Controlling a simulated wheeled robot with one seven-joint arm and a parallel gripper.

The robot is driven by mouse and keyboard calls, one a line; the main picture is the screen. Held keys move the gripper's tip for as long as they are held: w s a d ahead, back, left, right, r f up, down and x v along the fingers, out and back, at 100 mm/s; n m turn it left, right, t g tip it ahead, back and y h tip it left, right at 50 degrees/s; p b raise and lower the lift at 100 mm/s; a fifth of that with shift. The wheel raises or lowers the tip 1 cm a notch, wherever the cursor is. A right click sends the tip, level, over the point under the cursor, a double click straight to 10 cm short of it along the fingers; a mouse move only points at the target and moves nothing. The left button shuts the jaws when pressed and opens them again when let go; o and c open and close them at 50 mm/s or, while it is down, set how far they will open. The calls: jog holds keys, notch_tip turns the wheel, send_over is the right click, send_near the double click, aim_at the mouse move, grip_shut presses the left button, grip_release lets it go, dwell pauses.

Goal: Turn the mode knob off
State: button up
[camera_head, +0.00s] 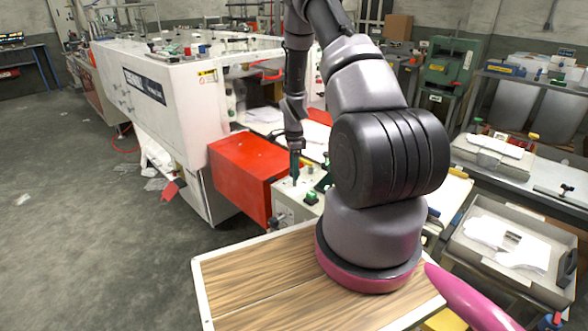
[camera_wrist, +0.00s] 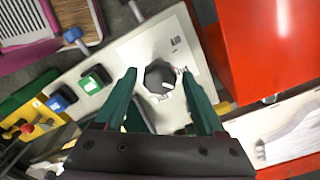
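The mode knob (camera_wrist: 160,76) is dark and faceted with a white pointer mark toward its lower right side in the wrist view. It sits on a pale control panel (camera_wrist: 118,58) with small printed labels beside it. My gripper (camera_wrist: 159,73) has green fingers, open, one on each side of the knob with a visible gap; I cannot tell how deep the tips reach. In the head view my gripper (camera_head: 294,166) points down over the pale control box (camera_head: 311,213); I cannot make out the knob clearly there.
A green button (camera_wrist: 92,80) and a blue button (camera_wrist: 60,101) lie left of the knob. A red box (camera_head: 246,166) stands close beside the panel. A large white machine (camera_head: 160,90) is behind, and a wood-topped surface (camera_head: 265,283) is in front.

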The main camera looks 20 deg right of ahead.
grip_shut()
jog(key=shift+n, duration=0.3)
jog(key=n, duration=1.1)
jog(key=shift+s+d, duration=0.1)
jog(key=shift+n, duration=0.3)
jog(key=shift+o, duration=1.9)
grip_release()
